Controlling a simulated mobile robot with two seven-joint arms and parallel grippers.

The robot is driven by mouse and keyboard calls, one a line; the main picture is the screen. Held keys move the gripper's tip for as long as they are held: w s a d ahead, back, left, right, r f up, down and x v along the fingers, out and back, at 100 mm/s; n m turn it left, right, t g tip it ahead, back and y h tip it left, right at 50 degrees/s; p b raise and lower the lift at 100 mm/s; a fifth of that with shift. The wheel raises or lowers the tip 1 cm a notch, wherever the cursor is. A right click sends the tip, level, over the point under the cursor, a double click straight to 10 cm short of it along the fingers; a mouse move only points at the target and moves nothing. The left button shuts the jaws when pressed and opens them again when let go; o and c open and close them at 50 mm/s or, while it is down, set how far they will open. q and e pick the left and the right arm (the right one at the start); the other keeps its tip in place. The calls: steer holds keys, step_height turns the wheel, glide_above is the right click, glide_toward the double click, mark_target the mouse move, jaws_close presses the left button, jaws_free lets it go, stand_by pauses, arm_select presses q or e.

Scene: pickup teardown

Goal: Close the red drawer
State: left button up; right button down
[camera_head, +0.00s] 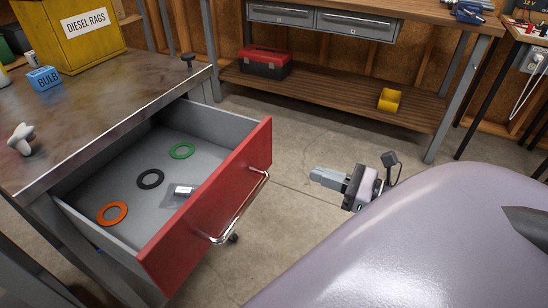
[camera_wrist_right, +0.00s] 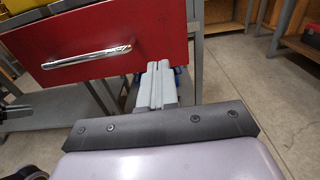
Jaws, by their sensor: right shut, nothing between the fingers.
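The red drawer (camera_head: 212,210) stands pulled out from the metal workbench (camera_head: 120,90) on the left in the head view. Its front carries a chrome bar handle (camera_head: 242,212). Inside lie an orange ring (camera_head: 112,214), a black ring (camera_head: 150,179), a green ring (camera_head: 182,151) and a small clear packet (camera_head: 181,194). My right gripper (camera_head: 314,175) is shut and empty, to the right of the drawer front and apart from it in the head view. In the right wrist view the red front (camera_wrist_right: 130,25) and handle (camera_wrist_right: 87,57) show beyond the shut fingers (camera_wrist_right: 157,68).
On the benchtop are a yellow diesel rags box (camera_head: 82,30), a blue bulb box (camera_head: 43,78) and a white knob-like item (camera_head: 21,138). A wooden shelf (camera_head: 335,95) at the back holds a red toolbox (camera_head: 266,62) and a yellow bin (camera_head: 389,99). Bare floor lies between.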

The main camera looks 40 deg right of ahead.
glide_toward(262, 155)
steer(key=x, duration=0.4)
steer(key=shift+w+a, duration=0.1)
steer(key=shift+w, duration=0.25)
arm_select(q)
steer(key=shift+d+r+p, duration=0.1)
steer(key=shift+r+p, duration=0.15)
steer(key=shift+p, duration=0.05)
arm_select(e)
steer(key=shift+x, duration=1.1)
steer(key=shift+w, duration=0.1)
